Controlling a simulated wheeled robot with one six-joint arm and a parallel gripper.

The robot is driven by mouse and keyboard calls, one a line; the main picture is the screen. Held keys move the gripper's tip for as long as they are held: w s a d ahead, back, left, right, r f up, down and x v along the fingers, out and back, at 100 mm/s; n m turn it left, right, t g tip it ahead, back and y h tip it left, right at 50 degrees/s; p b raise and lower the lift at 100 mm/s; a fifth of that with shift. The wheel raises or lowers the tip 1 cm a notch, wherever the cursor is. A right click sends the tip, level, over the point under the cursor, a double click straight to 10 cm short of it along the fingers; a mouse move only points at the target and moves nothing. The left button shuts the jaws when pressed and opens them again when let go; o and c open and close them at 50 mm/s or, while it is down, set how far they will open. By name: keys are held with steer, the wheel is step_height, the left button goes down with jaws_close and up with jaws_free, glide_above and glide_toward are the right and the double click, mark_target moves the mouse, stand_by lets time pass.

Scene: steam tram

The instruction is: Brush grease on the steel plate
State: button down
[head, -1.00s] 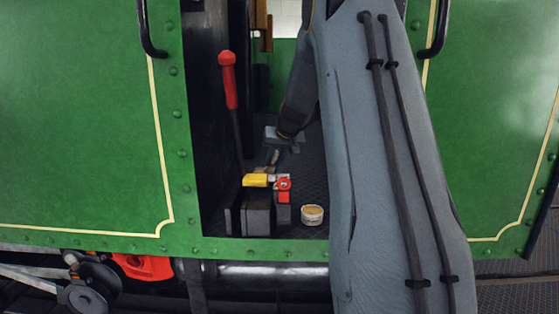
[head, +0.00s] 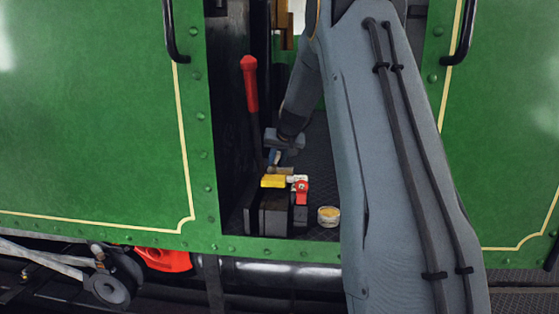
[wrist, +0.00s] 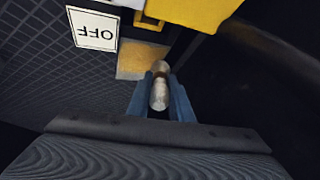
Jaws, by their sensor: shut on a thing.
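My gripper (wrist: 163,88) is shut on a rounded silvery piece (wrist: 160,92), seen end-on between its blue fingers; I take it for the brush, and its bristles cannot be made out. A small square plate (wrist: 130,68) with a tan, grease-coloured face lies just beyond the fingertips in the wrist view. I cannot tell whether the brush touches it. In the head view the plate (head: 281,170) shows behind the yellow handle, with my gripper (head: 276,157) close above it. An open tin of yellowish grease (head: 328,216) stands on the floor to the right.
A tall red-gripped lever (head: 249,85) rises at left. A white OFF sign (wrist: 94,30) is near the plate. Green panels flank the doorway.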

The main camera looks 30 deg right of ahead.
steer(key=shift+w+d, duration=0.5)
steer(key=shift+w, duration=0.2)
steer(key=shift+s+d+b, duration=1.8)
steer(key=shift+s+d, duration=0.4)
steer(key=shift+d, duration=1)
steer(key=shift+w+a+p, duration=1.35)
steer(key=shift+w+a, duration=1.4)
steer(key=shift+w, duration=0.15)
steer(key=shift+r, duration=0.2)
steer(key=shift+r+p, duration=1.95)
steer(key=shift+r, duration=0.95)
steer(key=shift+r, duration=0.1)
step_height(320, 180, up, 3)
steer(key=shift+f+p, duration=0.15)
steer(key=shift+p, duration=0.75)
